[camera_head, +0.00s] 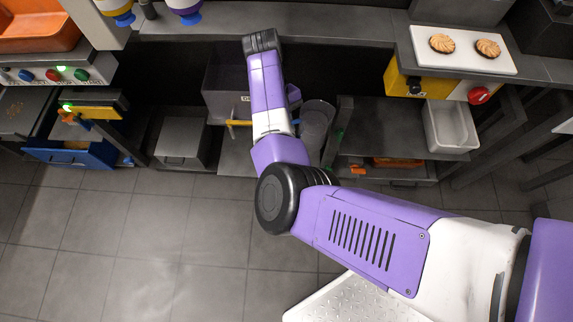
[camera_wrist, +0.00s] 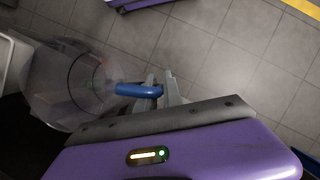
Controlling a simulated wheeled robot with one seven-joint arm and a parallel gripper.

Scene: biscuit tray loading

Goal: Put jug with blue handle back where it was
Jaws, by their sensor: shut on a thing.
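The clear jug (camera_wrist: 70,85) with a blue handle (camera_wrist: 138,90) is at the left of the wrist view, its round body see-through. My gripper (camera_wrist: 158,92) is shut on the blue handle, and the jug's body extends to the left of the fingers. In the head view, a clear round vessel (camera_head: 317,118) beside my arm, low in front of the dark shelf opening, appears to be this jug. My fingers are hidden there behind my arm. Whether the jug touches a surface cannot be told.
A yellow handle (camera_head: 238,123) shows left of my arm. A grey lidded box (camera_head: 183,140) and a blue drawer (camera_head: 70,155) stand farther left. On the right are a lower shelf (camera_head: 385,140), a white bin (camera_head: 447,128) and a biscuit tray (camera_head: 463,62). Floor at left is clear.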

